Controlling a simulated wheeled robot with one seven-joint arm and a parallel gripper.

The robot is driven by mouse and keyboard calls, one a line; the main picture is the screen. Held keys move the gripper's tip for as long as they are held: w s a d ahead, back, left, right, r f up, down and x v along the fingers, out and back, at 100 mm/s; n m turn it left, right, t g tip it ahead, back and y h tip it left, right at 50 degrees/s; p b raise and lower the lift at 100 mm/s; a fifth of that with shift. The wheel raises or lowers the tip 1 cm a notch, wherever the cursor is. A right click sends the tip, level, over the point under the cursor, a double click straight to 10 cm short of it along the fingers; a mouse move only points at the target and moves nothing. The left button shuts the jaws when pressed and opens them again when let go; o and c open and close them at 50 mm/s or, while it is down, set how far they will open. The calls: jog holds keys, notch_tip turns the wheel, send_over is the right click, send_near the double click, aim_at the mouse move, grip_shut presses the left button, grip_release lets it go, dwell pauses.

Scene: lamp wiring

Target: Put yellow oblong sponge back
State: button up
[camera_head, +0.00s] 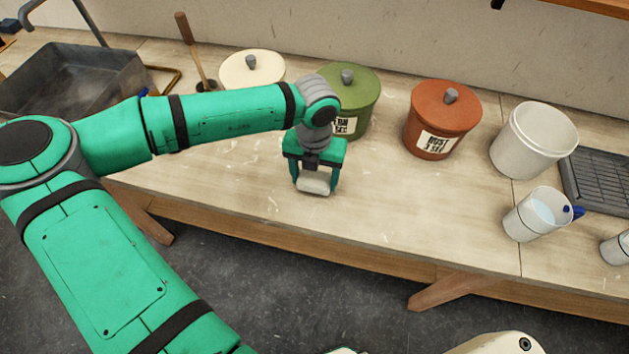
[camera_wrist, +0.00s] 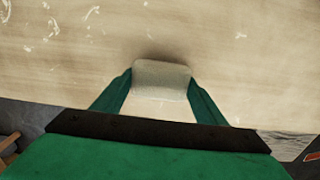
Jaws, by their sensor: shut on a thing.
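A pale, off-white oblong block (camera_head: 314,183), like a sponge, is between the fingers of my gripper (camera_head: 315,187) near the front edge of the workbench. It looks whitish rather than clearly yellow. In the wrist view the same block (camera_wrist: 161,80) spans the gap between the two green fingertips, and my gripper (camera_wrist: 160,88) is shut on its short ends. A soft shadow lies on the wood close by it. I cannot tell whether the block touches the bench top or hangs slightly above it.
The workbench (camera_head: 380,205) is clear around my gripper. Behind stand a cream lidded pot (camera_head: 252,68), a green one (camera_head: 355,100) and a red-brown one (camera_head: 441,118). To the right are a white bucket (camera_head: 533,140), a jug (camera_head: 538,214) and a grey rack (camera_head: 600,180). A metal sink (camera_head: 75,80) is left.

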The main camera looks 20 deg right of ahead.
aim_at(314, 179)
jog(key=shift+f, duration=1.05)
jog(key=shift+f, duration=0.15)
jog(key=o, duration=1.2)
notch_tip(314, 179, up, 12)
jog(key=shift+r, duration=0.15)
